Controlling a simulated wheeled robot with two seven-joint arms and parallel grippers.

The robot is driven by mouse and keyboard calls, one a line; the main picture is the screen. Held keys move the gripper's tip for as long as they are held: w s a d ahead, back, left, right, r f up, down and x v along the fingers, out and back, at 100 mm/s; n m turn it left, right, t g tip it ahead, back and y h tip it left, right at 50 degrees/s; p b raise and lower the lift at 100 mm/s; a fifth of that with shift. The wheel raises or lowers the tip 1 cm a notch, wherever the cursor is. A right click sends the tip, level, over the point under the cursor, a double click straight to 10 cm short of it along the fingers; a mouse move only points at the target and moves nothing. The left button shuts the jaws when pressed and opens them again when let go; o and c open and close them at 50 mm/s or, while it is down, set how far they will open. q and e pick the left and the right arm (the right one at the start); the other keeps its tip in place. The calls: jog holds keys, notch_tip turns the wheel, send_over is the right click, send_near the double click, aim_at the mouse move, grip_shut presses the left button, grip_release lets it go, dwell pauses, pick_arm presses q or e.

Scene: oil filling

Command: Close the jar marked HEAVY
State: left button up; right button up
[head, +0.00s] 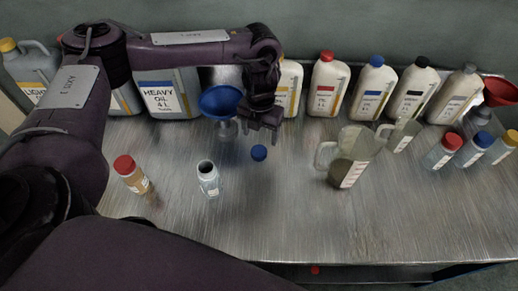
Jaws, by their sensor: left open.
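An uncapped small jar (208,181) stands upright on the metal table, left of centre, its dark mouth facing up. Its label is too small to read. A blue cap (259,153) is to the right of and behind the jar, apart from it, and seems to rest on the table. My left gripper (262,127) is open and empty, pointing down, just behind and above the cap, not touching it as far as I can tell. A large jug marked HEAVY OIL 4 L (170,98) stands at the back left. My right gripper is not in view.
A red-capped jar (131,175) stands at left. A blue funnel (221,101) is beside my gripper. A measuring jug (350,160) with dark liquid stands right of centre. Several bottles (373,92) line the back; capped jars (471,150) stand at right. The front middle is clear.

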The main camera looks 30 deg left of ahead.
aim_at(259, 151)
pick_arm(q)
notch_tip(259, 151, down, 2)
jog(key=shift+f, duration=0.15)
jog(key=shift+w+f, duration=0.1)
jog(key=shift+f, duration=0.1)
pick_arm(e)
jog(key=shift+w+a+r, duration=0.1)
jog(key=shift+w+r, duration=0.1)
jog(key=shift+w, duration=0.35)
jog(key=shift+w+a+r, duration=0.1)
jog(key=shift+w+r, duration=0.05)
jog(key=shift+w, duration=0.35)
pick_arm(q)
jog(key=shift+p, duration=0.3)
jog(key=shift+a+f, duration=0.1)
jog(key=shift+f, duration=0.25)
notch_tip(259, 151, down, 4)
jog(key=shift+a+r+p, duration=0.1)
jog(key=shift+r+p, duration=0.05)
jog(key=shift+p, duration=0.65)
jog(key=shift+f, duration=0.4)
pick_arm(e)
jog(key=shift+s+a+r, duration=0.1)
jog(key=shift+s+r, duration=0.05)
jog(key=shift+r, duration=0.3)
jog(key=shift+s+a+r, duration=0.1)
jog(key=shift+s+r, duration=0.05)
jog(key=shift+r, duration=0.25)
